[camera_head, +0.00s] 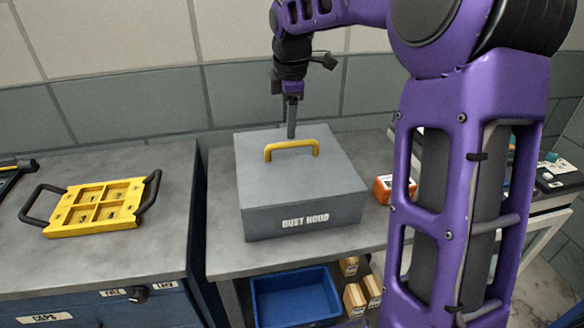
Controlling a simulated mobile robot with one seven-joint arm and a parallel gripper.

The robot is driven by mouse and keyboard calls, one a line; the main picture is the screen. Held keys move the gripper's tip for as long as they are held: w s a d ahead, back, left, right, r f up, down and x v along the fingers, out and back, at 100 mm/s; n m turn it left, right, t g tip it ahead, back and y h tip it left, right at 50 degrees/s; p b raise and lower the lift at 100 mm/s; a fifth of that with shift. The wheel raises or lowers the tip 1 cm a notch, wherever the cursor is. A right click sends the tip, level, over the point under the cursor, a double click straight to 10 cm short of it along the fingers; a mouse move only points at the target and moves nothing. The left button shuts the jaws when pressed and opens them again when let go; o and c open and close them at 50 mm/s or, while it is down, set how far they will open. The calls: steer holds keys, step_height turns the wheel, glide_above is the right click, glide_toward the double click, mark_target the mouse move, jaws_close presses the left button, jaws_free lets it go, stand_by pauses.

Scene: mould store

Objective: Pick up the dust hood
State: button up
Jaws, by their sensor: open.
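The dust hood (300,190) is a grey box with a yellow handle (292,149) on its top and a "DUST HOOD" label on its front. It stands on a grey bench top in the middle of the head view. My gripper (291,134) points down above the hood's top, at or just behind the handle in the picture. Its fingers look narrow from this side, and the gap between them is hard to see. It is open and holds nothing that I can see. I cannot tell whether the fingers touch the handle.
A yellow tray with black handles (98,207) lies on the left bench. A small orange box (384,189) is right of the hood, close to my arm. A blue bin (294,296) and several wooden blocks (355,300) sit below the bench top. A tiled wall stands behind.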

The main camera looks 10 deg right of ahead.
mark_target(293, 144)
steer(key=f, duration=0.2)
steer(key=d+f+b, duration=0.1)
steer(key=f, duration=0.2)
steer(key=shift+w+d, duration=0.1)
steer(key=shift+w, duration=0.05)
steer(key=shift+c, duration=0.3)
jaws_close()
